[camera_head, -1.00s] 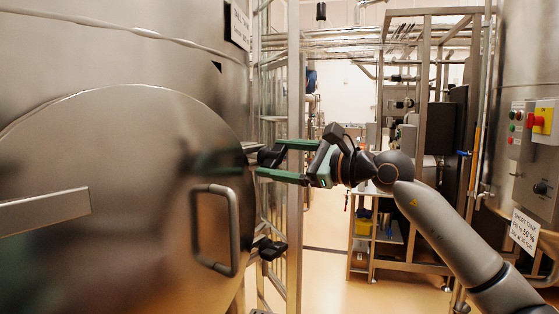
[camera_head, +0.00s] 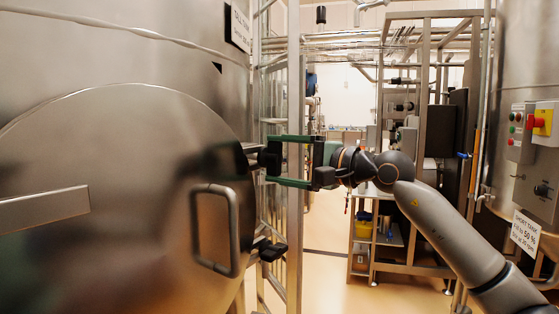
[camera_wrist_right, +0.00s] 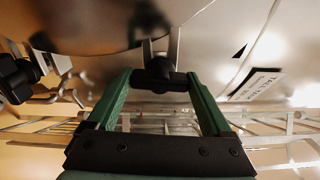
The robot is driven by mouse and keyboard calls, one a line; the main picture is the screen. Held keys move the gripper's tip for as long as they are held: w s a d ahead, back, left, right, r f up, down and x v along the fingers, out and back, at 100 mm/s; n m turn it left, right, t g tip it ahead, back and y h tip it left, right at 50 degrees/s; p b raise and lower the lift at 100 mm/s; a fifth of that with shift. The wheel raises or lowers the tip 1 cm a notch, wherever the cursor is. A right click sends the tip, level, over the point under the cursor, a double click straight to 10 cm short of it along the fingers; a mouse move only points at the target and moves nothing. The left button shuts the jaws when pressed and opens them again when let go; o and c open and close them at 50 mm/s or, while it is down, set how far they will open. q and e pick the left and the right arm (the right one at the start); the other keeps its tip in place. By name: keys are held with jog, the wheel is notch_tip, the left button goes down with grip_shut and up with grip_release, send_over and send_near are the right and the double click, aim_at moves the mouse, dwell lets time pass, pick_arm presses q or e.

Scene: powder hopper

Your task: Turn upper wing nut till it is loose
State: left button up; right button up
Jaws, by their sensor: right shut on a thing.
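The upper wing nut (camera_head: 269,158) is a black knob at the right edge of the round steel hatch door (camera_head: 120,230). My right gripper (camera_head: 267,161) reaches it from the right, with one green finger above it and one below. The gripper is shut on the nut. In the right wrist view, the black wing nut (camera_wrist_right: 160,80) sits between the tips of the two green fingers, its wings reaching towards both. The threads behind the nut are hidden. My left gripper is not in view.
A lower black wing nut (camera_head: 271,250) sits below at the door's edge. A bent door handle (camera_head: 234,230) stands out left of the gripper. A metal frame post (camera_head: 294,230) rises close behind the fingers. A control box (camera_head: 541,122) is at the far right.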

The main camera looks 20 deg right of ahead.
jog(key=shift+n, duration=0.6)
jog(key=o, duration=1.1)
jog(key=shift+o, duration=0.2)
jog(key=shift+s+d+f, duration=0.1)
jog(key=shift+s+d, duration=0.15)
pick_arm(q)
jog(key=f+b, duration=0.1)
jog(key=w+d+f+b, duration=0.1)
jog(key=b, duration=0.1)
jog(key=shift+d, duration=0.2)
pick_arm(e)
jog(key=v, duration=1.1)
jog(key=shift+s+d, duration=0.25)
jog(key=shift+s, duration=0.1)
